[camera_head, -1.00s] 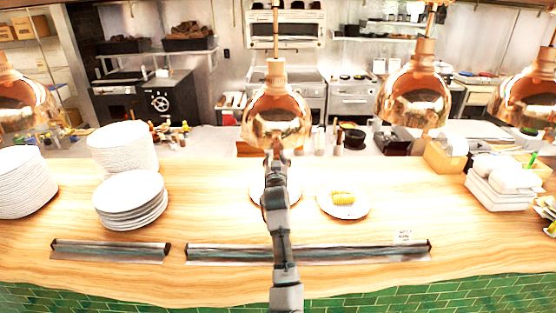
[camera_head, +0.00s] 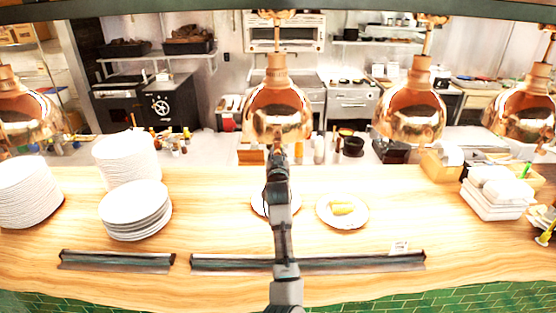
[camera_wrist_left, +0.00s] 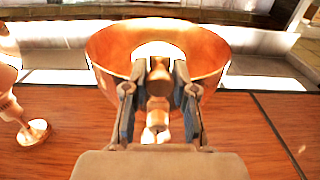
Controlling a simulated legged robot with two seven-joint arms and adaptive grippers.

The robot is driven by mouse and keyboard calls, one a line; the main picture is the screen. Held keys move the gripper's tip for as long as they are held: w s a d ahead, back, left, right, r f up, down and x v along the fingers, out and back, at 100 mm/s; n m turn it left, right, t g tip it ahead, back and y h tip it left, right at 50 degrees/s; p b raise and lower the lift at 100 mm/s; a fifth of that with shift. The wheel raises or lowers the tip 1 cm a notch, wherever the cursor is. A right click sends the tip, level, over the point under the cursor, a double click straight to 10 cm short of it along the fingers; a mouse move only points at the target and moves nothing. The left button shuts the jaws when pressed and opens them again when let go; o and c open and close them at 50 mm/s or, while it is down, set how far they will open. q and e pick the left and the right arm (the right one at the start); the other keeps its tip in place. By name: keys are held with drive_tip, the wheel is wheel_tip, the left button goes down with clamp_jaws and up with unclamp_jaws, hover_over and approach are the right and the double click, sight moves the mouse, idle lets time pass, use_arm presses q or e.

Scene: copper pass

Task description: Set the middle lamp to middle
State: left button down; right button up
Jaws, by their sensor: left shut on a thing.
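The middle lamp (camera_head: 277,108) is a copper dome hanging over the wooden counter, near the centre of the head view. Its rim hangs at about the same picture height as its neighbours' rims. In the left wrist view the lamp (camera_wrist_left: 105,52) is seen from below as an open copper bowl. My left gripper (camera_head: 277,152) is just under the lamp, with its arm rising from the bottom of the picture. In the left wrist view the gripper (camera_wrist_left: 158,75) is shut on a copper-coloured round part inside the shade. My right gripper is not in view.
Other copper lamps hang at the left (camera_head: 25,112), right (camera_head: 410,108) and far right (camera_head: 522,105). On the counter (camera_head: 225,215) are stacked plates (camera_head: 134,205), a plate with yellow food (camera_head: 342,211), white dishes (camera_head: 495,190) and a metal rail (camera_head: 350,262).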

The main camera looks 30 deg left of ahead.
use_arm(q)
drive_tip(key=shift+r, duration=0.25)
drive_tip(key=shift+f, duration=0.1)
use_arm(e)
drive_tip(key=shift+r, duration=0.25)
use_arm(q)
drive_tip(key=c, duration=0.9)
unclamp_jaws()
drive_tip(key=shift+c, duration=0.2)
drive_tip(key=v, duration=1.2)
drive_tip(key=shift+f, duration=0.1)
